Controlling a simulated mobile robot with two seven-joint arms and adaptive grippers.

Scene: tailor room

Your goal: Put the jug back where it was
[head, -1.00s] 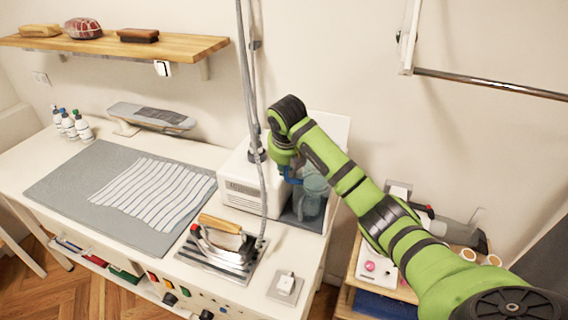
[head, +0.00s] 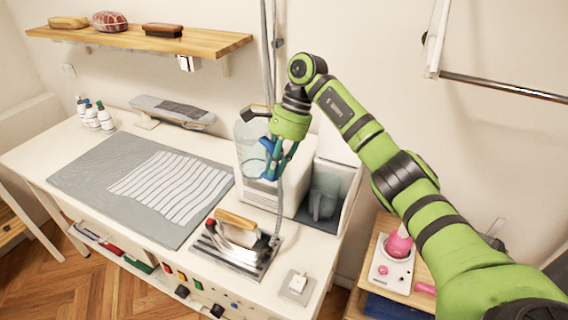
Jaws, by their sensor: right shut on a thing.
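The clear, bluish jug (head: 246,132) hangs in front of the white box-shaped machine (head: 302,196), above the table. It has a dark rim and spout at the top. My right gripper (head: 270,168), with blue fingertips, is shut on the jug at its right side, where the handle would be. The fingers partly hide that side. The jug looks roughly upright. At the machine's right end is an open grey bay (head: 330,178) with a grey shape low inside it; the jug is apart from this bay. My left gripper is not in view.
An iron (head: 236,234) stands on a striped rest in front of the machine, with a hose rising past the jug. A striped cloth (head: 172,188) lies on the grey mat (head: 92,174). A small stand (head: 392,268) with a pink item is at right.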

